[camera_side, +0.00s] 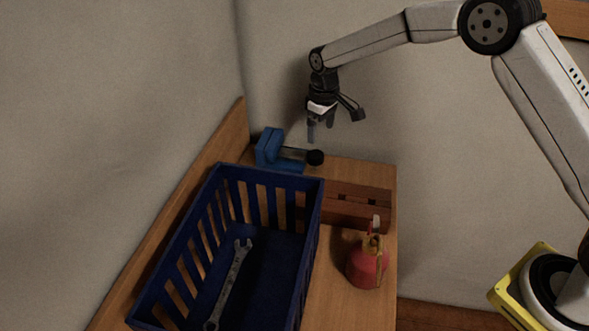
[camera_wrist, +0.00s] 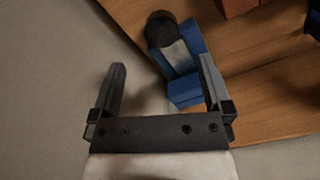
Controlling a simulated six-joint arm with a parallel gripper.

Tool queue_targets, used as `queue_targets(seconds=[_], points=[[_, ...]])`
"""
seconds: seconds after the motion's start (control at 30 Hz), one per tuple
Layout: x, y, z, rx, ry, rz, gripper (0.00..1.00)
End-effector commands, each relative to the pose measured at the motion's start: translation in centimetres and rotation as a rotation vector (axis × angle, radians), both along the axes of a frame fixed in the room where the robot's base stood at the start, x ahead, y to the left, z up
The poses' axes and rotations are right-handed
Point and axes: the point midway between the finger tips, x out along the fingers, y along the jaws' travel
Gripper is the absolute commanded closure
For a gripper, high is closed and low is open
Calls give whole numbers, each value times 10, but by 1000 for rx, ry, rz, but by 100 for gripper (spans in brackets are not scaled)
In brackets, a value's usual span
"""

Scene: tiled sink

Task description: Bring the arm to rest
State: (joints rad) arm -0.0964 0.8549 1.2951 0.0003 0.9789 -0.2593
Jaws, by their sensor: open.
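My gripper (camera_side: 320,133) hangs at the end of my arm above the back of the wooden bench, pointing down. In the wrist view my gripper (camera_wrist: 162,80) has its two fingers wide apart with nothing between them. A blue vise (camera_side: 270,148) with a dark round knob stands on the bench below and slightly left of the gripper. The vise also shows in the wrist view (camera_wrist: 188,90), beyond and partly behind the right finger. The gripper appears to be apart from it.
A blue slatted crate (camera_side: 312,215) holds a wrench (camera_side: 228,285) lying in it. A red oil can (camera_side: 366,266) stands right of the crate. A reddish-brown block with slots (camera_side: 345,212) lies behind the can. The wooden bench (camera_side: 330,290) has bare room at front right; walls stand behind and left.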

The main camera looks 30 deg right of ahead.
Motion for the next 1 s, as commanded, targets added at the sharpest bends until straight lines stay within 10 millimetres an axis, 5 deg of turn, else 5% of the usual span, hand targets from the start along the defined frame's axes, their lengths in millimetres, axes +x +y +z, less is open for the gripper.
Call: queue_targets(seconds=[0.47,1.0], points=[[-78,-24,28,10,-75,-124,0],[-204,-47,37,29,-169,-276,0]])
